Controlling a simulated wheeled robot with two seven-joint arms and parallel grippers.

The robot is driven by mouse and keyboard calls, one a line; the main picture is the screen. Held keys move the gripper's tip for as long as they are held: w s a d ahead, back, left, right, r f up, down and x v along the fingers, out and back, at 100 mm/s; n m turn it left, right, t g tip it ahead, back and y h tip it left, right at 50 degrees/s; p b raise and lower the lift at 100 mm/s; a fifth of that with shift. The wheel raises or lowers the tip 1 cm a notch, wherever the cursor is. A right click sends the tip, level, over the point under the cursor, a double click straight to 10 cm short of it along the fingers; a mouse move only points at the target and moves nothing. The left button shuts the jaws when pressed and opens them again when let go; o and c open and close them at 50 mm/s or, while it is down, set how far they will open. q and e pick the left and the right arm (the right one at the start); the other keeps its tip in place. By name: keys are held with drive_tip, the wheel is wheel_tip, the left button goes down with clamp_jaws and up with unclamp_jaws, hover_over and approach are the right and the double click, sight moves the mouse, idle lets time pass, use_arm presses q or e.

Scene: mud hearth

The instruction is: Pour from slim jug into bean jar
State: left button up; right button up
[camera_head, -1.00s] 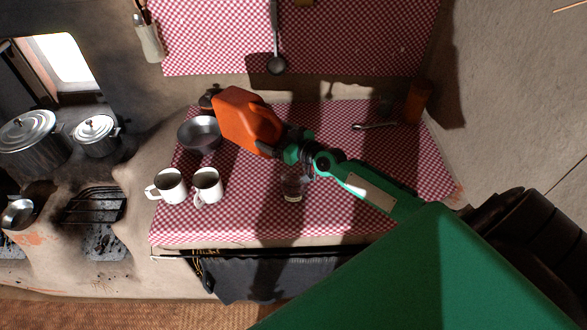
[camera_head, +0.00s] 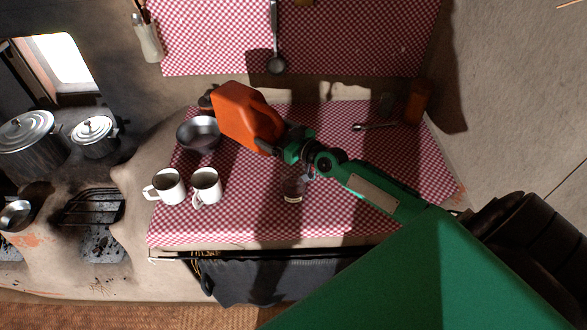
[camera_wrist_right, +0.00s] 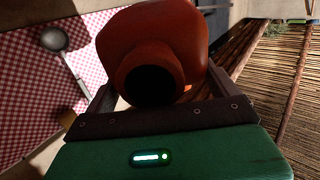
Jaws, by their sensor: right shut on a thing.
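The orange jug (camera_head: 240,112) is in my right gripper (camera_head: 281,147), held tilted above the checked cloth. In the right wrist view the jug (camera_wrist_right: 187,28) lies between the two fingers of the right gripper (camera_wrist_right: 157,92), its dark round mouth facing the camera. I cannot see what is inside. A small clear glass jar (camera_head: 293,190) with a pale label stands on the cloth, below and right of the jug in the head view. It is partly hidden by my right wrist, and I take it for the bean jar. My left gripper is not in view.
Two white mugs (camera_head: 206,186) stand left of the jar, with a metal bowl (camera_head: 199,134) behind them. An orange-brown container (camera_head: 418,101) and a spoon (camera_head: 374,127) are at the back right. Lidded pots (camera_head: 94,135) stand on the hearth.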

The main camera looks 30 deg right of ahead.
sight(286, 127)
drive_tip(key=shift+s+d+r+t+y+b, duration=0.15)
drive_tip(key=shift+r+t+b, duration=0.5)
drive_tip(key=shift+b, duration=0.85)
drive_tip(key=shift+s+r+t+y+b, duration=0.2)
drive_tip(key=shift+r+t+b, duration=0.3)
drive_tip(key=shift+r+b, duration=0.7)
drive_tip(key=shift+s+d+r+t+y+b, duration=0.15)
drive_tip(key=shift+r+t+b, duration=0.35)
drive_tip(key=shift+b, duration=1.3)
idle(1.3)
drive_tip(key=shift+s+a+r+t+b, duration=0.15)
drive_tip(key=shift+r+t+b, duration=0.1)
drive_tip(key=shift+b, duration=0.2)
drive_tip(key=shift+r, duration=0.1)
idle(1.2)
